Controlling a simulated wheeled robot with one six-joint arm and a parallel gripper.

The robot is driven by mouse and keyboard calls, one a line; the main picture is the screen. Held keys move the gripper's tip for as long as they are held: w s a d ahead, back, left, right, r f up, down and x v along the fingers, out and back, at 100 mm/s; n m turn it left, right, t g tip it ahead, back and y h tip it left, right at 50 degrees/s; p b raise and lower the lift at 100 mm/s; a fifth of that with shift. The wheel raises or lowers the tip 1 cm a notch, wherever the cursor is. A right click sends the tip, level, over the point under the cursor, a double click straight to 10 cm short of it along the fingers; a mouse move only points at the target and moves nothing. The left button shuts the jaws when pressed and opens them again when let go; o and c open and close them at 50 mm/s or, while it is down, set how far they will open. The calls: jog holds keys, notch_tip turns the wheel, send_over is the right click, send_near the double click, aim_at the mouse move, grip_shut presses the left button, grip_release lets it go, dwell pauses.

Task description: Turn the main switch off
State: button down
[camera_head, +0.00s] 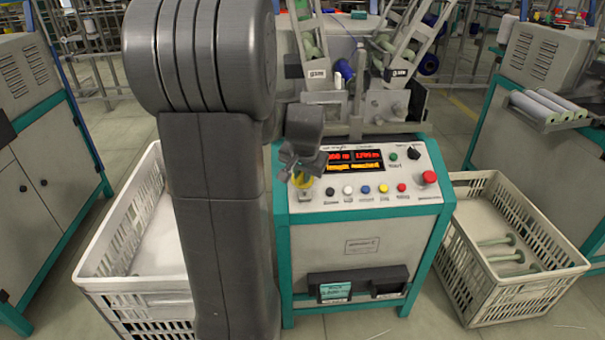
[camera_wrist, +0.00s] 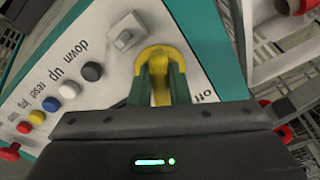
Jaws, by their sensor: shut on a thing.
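The main switch (camera_wrist: 154,57) is a yellow rotary knob on the panel, next to the printed word "off" in the wrist view. In the head view the yellow switch (camera_head: 303,181) sits at the left end of the control panel, partly covered by my gripper. My gripper (camera_wrist: 159,88) has its two green fingers on either side of the knob's handle and is shut on it. In the head view my gripper (camera_head: 302,176) reaches down to the panel's left end. The exact angle of the knob is hard to tell.
The panel (camera_head: 400,198) carries several buttons, a lit red display (camera_head: 352,160) and a red emergency button (camera_head: 429,177). White crates stand left (camera_head: 150,284) and right (camera_head: 474,292) of the machine; the right one holds several bobbins. A grey toggle (camera_wrist: 124,40) lies near the knob.

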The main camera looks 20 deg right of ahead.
jog(key=shift+n, duration=0.3)
jog(key=n+p, duration=0.1)
jog(key=n, duration=0.4)
jog(key=shift+d+n+p, duration=0.1)
jog(key=shift+n+p, duration=0.2)
jog(key=shift+p, duration=0.1)
jog(key=n, duration=0.5)
jog(key=shift+d+n, duration=0.1)
jog(key=shift+n, duration=0.2)
jog(key=c, duration=1.4)
grip_release()
jog(key=shift+o, duration=0.2)
jog(key=shift+r, duration=0.15)
jog(key=p+v, duration=0.4)
jog(key=v, duration=0.9)
jog(key=shift+s+r+p, duration=0.2)
jog(key=shift+s+p, duration=0.05)
jog(key=shift+p, duration=0.1)
jog(key=shift+f, duration=0.1)
